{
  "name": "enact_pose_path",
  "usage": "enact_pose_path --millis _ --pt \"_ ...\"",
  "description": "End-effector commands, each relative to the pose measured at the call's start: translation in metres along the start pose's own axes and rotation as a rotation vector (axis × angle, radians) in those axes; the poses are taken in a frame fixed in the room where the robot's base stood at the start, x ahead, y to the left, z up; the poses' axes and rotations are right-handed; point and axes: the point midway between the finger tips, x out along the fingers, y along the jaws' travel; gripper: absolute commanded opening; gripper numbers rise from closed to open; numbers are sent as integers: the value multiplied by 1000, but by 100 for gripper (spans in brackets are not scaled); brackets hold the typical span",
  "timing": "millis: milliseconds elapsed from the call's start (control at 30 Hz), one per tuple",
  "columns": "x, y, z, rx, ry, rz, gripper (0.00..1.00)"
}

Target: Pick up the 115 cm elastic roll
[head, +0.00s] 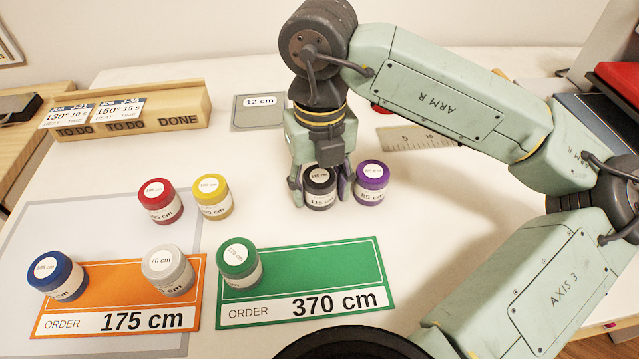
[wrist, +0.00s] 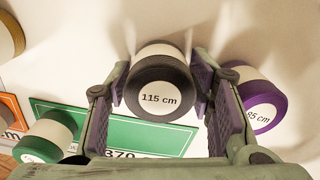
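The 115 cm roll (head: 319,193) is black with a white band and stands on the table. It also shows in the wrist view (wrist: 160,92), its label reading 115 cm. My gripper (head: 321,186) points down over it, with one finger on each side. In the wrist view my gripper (wrist: 159,68) is open around the roll, with narrow gaps showing beside it; I see no firm grip. The right finger lies between the black roll and the purple 85 cm roll (head: 371,184), very near the purple one.
A green 370 cm order card (head: 330,270) carries a green roll (head: 239,263). An orange 175 cm card (head: 100,270) carries a blue roll (head: 57,278) and a grey roll (head: 168,272). Red (head: 160,202) and yellow (head: 212,197) rolls stand behind. A ruler (head: 418,137) lies at the back.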

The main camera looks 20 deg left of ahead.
Motion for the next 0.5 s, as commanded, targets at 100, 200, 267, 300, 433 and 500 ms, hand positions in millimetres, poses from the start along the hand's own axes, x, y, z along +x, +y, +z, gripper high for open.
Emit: enact_pose_path --millis 100,200,267,300,433,500 --pt "0 0 0 0 0 0 38" --pt "0 0 0 0 0 0 31" --pt "0 0 0 0 0 0 27" --pt "0 0 0 0 0 0 25" --pt "0 0 0 0 0 0 16" --pt "0 0 0 0 0 0 16"
